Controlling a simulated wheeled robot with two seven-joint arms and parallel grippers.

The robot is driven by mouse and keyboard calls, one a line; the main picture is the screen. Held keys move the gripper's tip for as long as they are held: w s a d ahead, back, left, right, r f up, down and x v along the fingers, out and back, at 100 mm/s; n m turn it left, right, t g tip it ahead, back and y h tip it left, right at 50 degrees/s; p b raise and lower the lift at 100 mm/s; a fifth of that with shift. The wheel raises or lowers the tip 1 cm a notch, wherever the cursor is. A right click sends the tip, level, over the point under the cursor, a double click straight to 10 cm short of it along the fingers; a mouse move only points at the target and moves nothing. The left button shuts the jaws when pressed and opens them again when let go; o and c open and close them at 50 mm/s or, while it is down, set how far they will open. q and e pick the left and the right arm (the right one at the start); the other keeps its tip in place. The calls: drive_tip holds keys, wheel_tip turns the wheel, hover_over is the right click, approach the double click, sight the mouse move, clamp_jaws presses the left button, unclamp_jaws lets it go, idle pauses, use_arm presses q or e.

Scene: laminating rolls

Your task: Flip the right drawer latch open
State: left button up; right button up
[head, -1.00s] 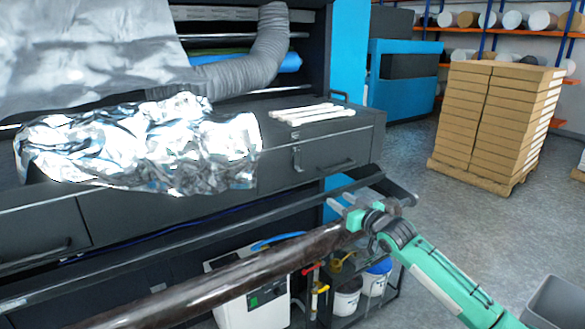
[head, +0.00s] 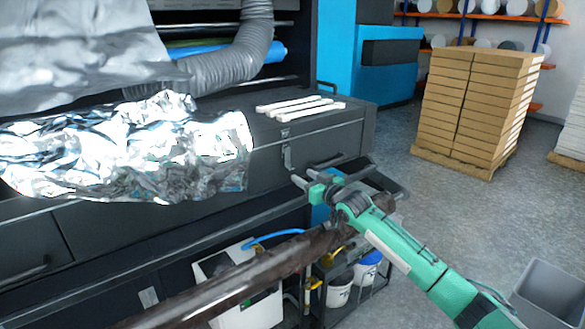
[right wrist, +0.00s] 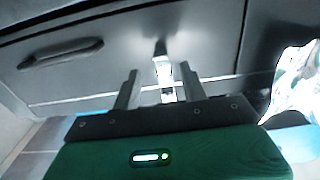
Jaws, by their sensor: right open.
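The right drawer (head: 335,142) is a dark grey front with a bar handle (head: 325,162); it looks shut. Its latch (head: 287,157) is a small metal piece left of the handle, hanging down the drawer front. My right gripper (head: 305,178) is open and empty, just below and right of the latch in the head view. In the right wrist view the pale latch (right wrist: 163,76) shows between the two fingers (right wrist: 160,86), farther off than their tips; I cannot see any contact. The handle is left there (right wrist: 60,53). My left gripper is not in view.
Crumpled silver foil (head: 130,150) covers the cabinet top left of the latch. White strips (head: 300,107) lie on top. A long dark roll (head: 240,285) runs below the drawers, behind my right arm. A cart with tubs (head: 340,292) stands beneath.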

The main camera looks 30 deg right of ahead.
sight(293, 168)
drive_tip(key=w, duration=0.2)
drive_tip(key=w+p, duration=0.1)
drive_tip(key=w, duration=0.1)
drive_tip(key=shift+w+a+r, duration=0.15)
drive_tip(key=shift+w, duration=0.15)
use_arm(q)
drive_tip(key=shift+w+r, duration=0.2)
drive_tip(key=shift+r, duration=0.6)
use_arm(e)
drive_tip(key=shift+w+a, duration=0.1)
drive_tip(key=shift+w, duration=0.95)
